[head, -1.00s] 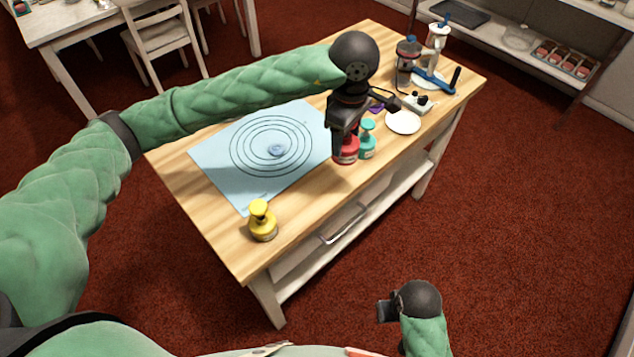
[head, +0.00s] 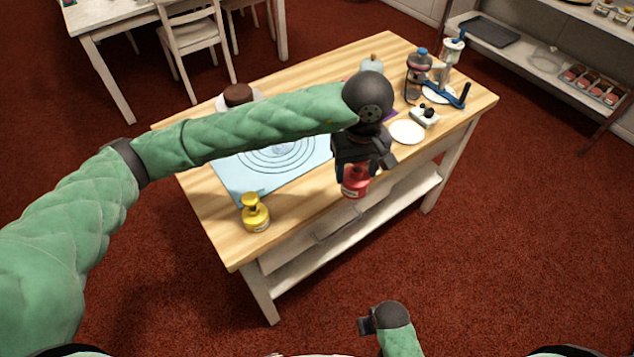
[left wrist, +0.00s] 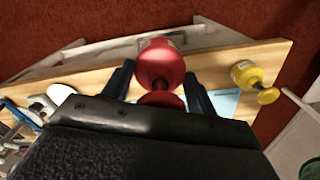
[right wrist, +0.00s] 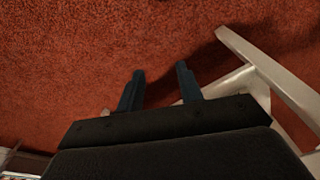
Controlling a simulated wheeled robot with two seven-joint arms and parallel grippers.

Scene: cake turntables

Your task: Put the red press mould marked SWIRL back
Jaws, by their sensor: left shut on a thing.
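The red press mould (head: 355,184) is between the fingers of my left gripper (head: 356,168), at the table's front edge in the head view. In the left wrist view the red mould (left wrist: 160,62) sits between the two fingers, its round body outward and its knob toward the palm. The SWIRL marking is not readable. The yellow press mould (head: 255,213) stands upright near the table's front left corner; it also shows in the left wrist view (left wrist: 247,75). My right gripper (right wrist: 159,88) is open and empty above the red carpet, away from the table.
A blue ringed mat (head: 240,178) lies on the wooden table (head: 225,240), partly behind my left arm. A brown cake (head: 238,95) is at the back left. A white plate (head: 407,131), a small white box (head: 425,117) and a dark-bodied device (head: 417,75) stand to the right.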

